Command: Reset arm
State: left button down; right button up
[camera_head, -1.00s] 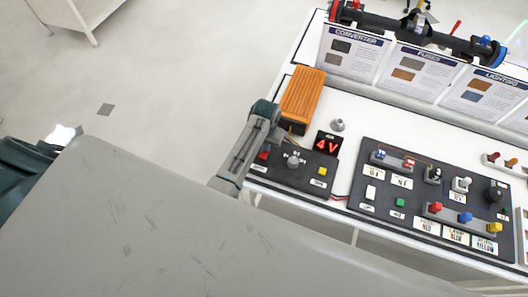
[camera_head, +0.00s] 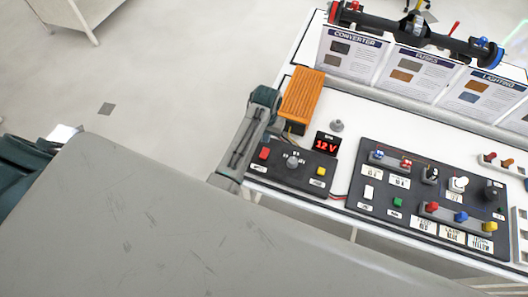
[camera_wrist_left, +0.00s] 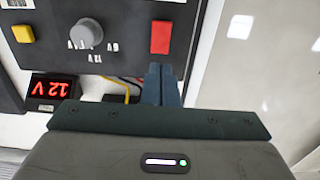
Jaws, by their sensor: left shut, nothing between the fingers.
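My left gripper (camera_head: 266,98) is at the left edge of the bench, beside the orange ribbed box and behind the control panel (camera_head: 318,183). In the left wrist view its two dark fingers (camera_wrist_left: 162,72) are shut together and empty, with the tips close to the red button (camera_wrist_left: 161,37). I cannot tell from the pictures whether they touch it. The red button also shows uncovered in the head view (camera_head: 264,154). The display (camera_head: 326,144) reads 12 V in red. A grey knob (camera_wrist_left: 87,33) and a yellow button (camera_wrist_left: 23,34) share the panel. My right gripper is out of view.
The orange ribbed box (camera_head: 302,95) stands just right of my left gripper. A larger switch panel (camera_head: 400,225) with coloured knobs lies to the right. Printed cards (camera_head: 349,52) stand along the back under a dark axle. Open floor lies to the left.

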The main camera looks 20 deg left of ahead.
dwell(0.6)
pick_arm(q)
jog(key=s+a+r+t, duration=0.1)
jog(key=s+a, duration=0.2)
jog(key=s, duration=0.4)
jog(key=s+a+r+t, duration=0.1)
jog(key=s+a, duration=0.2)
jog(key=s, duration=0.3)
jog(key=s+a+r+m+t, duration=0.1)
jog(key=s+r+t, duration=0.1)
jog(key=s+r, duration=1)
notch_tip(320, 180, down, 39)
jog(key=s+a+g+y+b, duration=0.1)
jog(key=a+g+b, duration=0.15)
jog(key=b, duration=0.55)
jog(key=s+a+f+b, duration=0.1)
jog(key=s+f+b, duration=0.2)
jog(key=s+f, duration=0.6)
jog(key=s+f+b, duration=0.3)
jog(key=s+f, duration=0.7)
jog(key=f, duration=0.8)
jog(key=shift+s+a+b, duration=0.2)
jog(key=shift+a+b, duration=0.1)
jog(key=shift+a, duration=0.05)
